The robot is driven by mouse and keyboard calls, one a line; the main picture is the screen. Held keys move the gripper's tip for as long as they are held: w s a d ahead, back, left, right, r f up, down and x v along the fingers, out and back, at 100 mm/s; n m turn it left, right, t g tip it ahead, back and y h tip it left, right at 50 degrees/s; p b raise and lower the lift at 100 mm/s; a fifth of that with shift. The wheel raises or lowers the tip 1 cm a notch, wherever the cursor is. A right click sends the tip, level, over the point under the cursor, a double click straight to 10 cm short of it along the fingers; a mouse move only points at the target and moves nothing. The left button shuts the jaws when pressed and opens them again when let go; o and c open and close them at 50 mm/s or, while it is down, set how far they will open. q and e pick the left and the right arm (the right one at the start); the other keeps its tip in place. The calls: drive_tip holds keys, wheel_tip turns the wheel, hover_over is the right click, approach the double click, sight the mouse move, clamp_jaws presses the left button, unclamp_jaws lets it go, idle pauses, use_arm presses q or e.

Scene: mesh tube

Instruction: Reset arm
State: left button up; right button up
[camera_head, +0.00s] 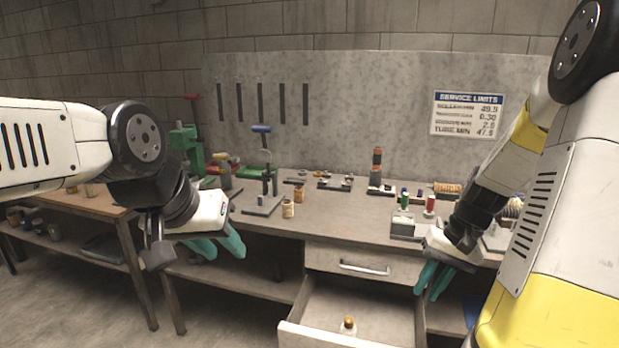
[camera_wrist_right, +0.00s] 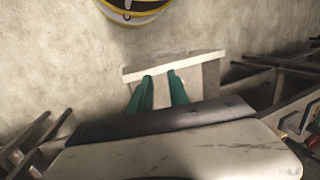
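My left gripper (camera_head: 218,246) hangs at the left, in front of the workbench edge. Its teal fingers are apart with nothing visible between them. My right gripper (camera_head: 434,280) points down at the right, in front of the bench and beside the open drawer (camera_head: 318,341). In the right wrist view its teal fingers (camera_wrist_right: 160,92) are apart and empty, with a pale drawer front (camera_wrist_right: 175,66) beyond them. A small bottle with a gold cap (camera_head: 348,326) stands inside the open drawer.
The workbench (camera_head: 330,222) carries a press stand (camera_head: 264,190), small jars (camera_head: 288,208), spools (camera_head: 405,199) and several small parts. A closed drawer (camera_head: 350,265) sits above the open one. A wooden table (camera_head: 95,203) stands at the left. A sign (camera_head: 467,114) hangs on the back panel.

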drive_tip(key=s+a+r+n+t, duration=0.1)
drive_tip(key=s+a+r+t, duration=0.1)
drive_tip(key=s+a+r, duration=0.1)
drive_tip(key=s+a+r+n+t+h, duration=0.1)
drive_tip(key=s+a+r+t, duration=0.1)
drive_tip(key=a+r, duration=0.3)
drive_tip(key=s+a+r+n+t, duration=0.1)
drive_tip(key=s+a+r, duration=0.3)
drive_tip(key=r, duration=0.5)
drive_tip(key=shift+s+r+t, duration=0.25)
drive_tip(key=shift+s+t, duration=0.1)
drive_tip(key=shift+t, duration=0.25)
